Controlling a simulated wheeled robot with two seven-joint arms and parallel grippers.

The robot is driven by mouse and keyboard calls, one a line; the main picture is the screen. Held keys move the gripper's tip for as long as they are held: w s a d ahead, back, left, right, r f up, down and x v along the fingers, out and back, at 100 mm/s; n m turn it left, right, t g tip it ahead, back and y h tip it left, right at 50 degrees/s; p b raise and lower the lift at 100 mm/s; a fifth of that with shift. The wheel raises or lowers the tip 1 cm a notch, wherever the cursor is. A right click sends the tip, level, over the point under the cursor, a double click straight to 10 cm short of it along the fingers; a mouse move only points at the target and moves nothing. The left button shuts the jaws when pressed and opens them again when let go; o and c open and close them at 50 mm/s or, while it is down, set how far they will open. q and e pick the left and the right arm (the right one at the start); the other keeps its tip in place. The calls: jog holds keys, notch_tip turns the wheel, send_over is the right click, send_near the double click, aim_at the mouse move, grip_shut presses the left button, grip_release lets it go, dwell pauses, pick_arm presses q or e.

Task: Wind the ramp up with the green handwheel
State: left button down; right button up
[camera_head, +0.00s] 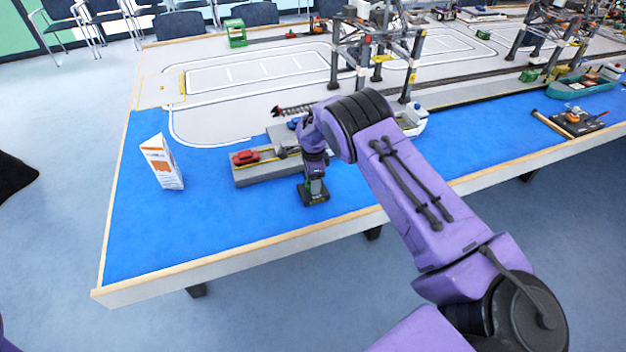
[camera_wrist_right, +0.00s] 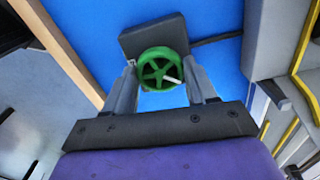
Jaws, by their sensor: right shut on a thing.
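The green handwheel (camera_wrist_right: 163,68) shows in the right wrist view as a spoked wheel with a small pale handle, above a dark base block (camera_wrist_right: 150,36). My right gripper (camera_wrist_right: 165,82) has one finger on each side of the wheel and is shut on it. In the head view my right gripper (camera_head: 314,172) points down at the dark base (camera_head: 313,194), and the wheel is mostly hidden. My left gripper is not in view.
A red car (camera_head: 245,157) sits on the grey block. A white and orange carton (camera_head: 162,162) stands to the left on the blue surface. Gantry cranes (camera_head: 400,50) stand behind my arm. The table's wooden front edge (camera_head: 240,247) runs close by. The blue area front left is clear.

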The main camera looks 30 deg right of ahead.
jog(key=shift+d+r, duration=0.1)
dwell(0.3)
jog(key=o, duration=1.1)
jog(key=shift+c, duration=0.2)
notch_tip(320, 180, up, 10)
jog(key=b, duration=0.2)
jog(key=shift+r, duration=0.2)
